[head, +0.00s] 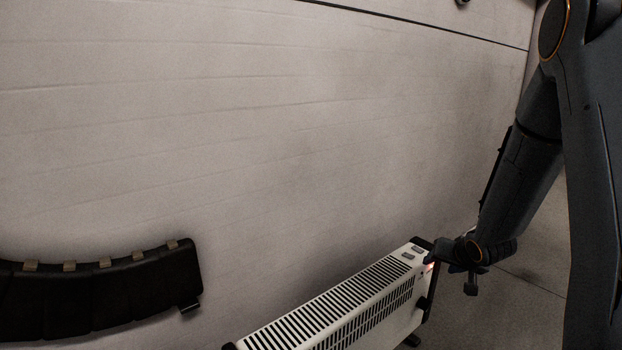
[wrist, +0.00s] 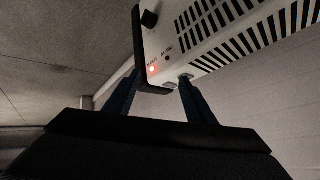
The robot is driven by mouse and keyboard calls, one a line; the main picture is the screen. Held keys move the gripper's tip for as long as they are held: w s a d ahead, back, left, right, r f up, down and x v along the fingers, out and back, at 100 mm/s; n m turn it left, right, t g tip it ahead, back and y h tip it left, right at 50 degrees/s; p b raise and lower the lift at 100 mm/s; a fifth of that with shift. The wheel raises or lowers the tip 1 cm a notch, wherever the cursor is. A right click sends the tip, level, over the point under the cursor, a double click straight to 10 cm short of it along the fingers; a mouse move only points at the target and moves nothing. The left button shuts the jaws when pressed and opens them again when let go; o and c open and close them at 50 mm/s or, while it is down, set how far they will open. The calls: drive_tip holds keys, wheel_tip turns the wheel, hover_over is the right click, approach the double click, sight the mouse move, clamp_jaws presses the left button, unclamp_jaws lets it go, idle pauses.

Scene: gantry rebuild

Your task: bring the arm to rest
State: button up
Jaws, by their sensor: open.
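My arm comes down the right side of the head view, and my gripper (head: 438,255) is at the right end of a white slatted heater (head: 340,306). In the wrist view my gripper (wrist: 157,88) is open, with its two dark blue fingers apart. Nothing shows held between them. The heater's end panel (wrist: 180,50) is just beyond the fingertips, with a lit red lamp (wrist: 153,69) and two small grey buttons between or near the fingers. I cannot tell whether a finger touches the heater.
The heater stands close along a pale panelled wall (head: 250,130). A dark curved object (head: 95,295) with several tan tabs is at the lower left. Grey floor (head: 535,265) shows at the right, beyond the heater's end.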

drive_tip(key=s+a+r+n+g, duration=0.1)
drive_tip(key=s+a+r+g, duration=0.1)
drive_tip(key=s+a, duration=0.55)
drive_tip(key=s+a+r+n+g, duration=0.2)
drive_tip(key=s+a+r, duration=0.15)
drive_tip(key=s, duration=0.65)
drive_tip(key=s+a+r+n+g, duration=0.1)
drive_tip(key=s+a+r+g, duration=0.1)
drive_tip(key=s+a, duration=0.6)
drive_tip(key=s+a+r+n+g+y, duration=0.1)
drive_tip(key=s+a+r+n, duration=0.3)
drive_tip(key=s+a, duration=0.5)
drive_tip(key=s+a+r+n+g+y, duration=0.1)
drive_tip(key=s+a+r+n+g, duration=0.2)
drive_tip(key=s+a, duration=0.55)
drive_tip(key=d+r+m+p, duration=0.2)
drive_tip(key=d+r+p, duration=0.4)
drive_tip(key=r+p, duration=0.4)
drive_tip(key=d+r+m+h+p, duration=0.1)
drive_tip(key=d+r+m+p, duration=0.1)
drive_tip(key=d+r+p, duration=0.4)
drive_tip(key=w+d+r+m+t+p, duration=0.1)
drive_tip(key=d+r+p, duration=0.6)
drive_tip(key=r+p, duration=0.7)
drive_tip(key=shift+m+h+p, duration=0.3)
drive_tip(key=shift+m+p, duration=0.5)
drive_tip(key=shift+p, duration=3.2)
drive_tip(key=shift+d, duration=0.1)
